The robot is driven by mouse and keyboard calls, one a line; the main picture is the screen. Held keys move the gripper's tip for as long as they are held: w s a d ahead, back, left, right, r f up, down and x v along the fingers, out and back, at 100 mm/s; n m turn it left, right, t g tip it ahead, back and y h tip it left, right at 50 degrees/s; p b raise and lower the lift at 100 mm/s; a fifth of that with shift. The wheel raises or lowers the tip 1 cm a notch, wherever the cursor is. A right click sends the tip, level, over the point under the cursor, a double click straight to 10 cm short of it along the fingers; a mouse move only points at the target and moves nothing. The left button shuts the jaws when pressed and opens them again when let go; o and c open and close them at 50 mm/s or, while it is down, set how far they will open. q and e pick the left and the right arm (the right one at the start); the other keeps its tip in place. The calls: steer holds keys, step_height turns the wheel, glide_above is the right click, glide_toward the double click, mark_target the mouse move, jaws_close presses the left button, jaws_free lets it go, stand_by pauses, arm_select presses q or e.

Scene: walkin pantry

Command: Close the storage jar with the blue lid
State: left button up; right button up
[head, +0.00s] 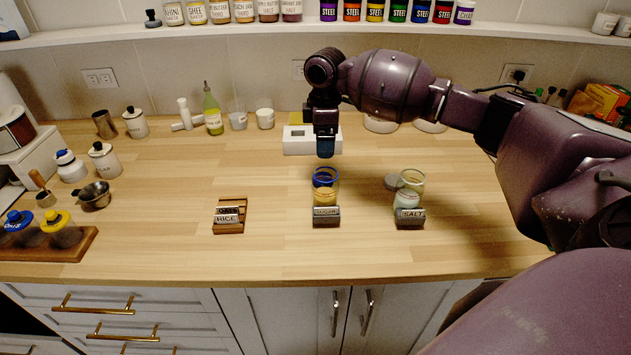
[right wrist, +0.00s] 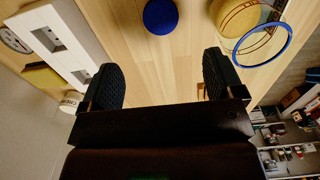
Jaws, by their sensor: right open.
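The storage jar (head: 326,196) is clear glass with a blue rim and yellowish contents. It stands upright and open behind a sign that seems to read SUGAR. In the right wrist view the jar (right wrist: 243,20) is at the upper right. The round blue lid (right wrist: 160,15) lies apart from it on the counter, at the top centre. In the head view I cannot clearly tell the lid from my fingers. My right gripper (head: 325,150) points down behind the jar. Its fingers (right wrist: 160,75) are spread and empty, with the lid ahead of the gap. My left gripper is not in view.
A second jar (head: 411,187), labelled SALT, stands to the right beside a grey lid (head: 393,181). A RICE sign on a wooden stand (head: 230,228) is to the left. A white box-like device (head: 295,148) is behind my gripper. The counter (head: 270,178) left of the jar is clear.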

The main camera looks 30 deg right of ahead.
steer(key=shift+f, duration=0.1)
stand_by(0.3)
step_height(320, 180, down, 6)
steer(key=shift+r+b, duration=0.1)
steer(key=shift+b, duration=0.25)
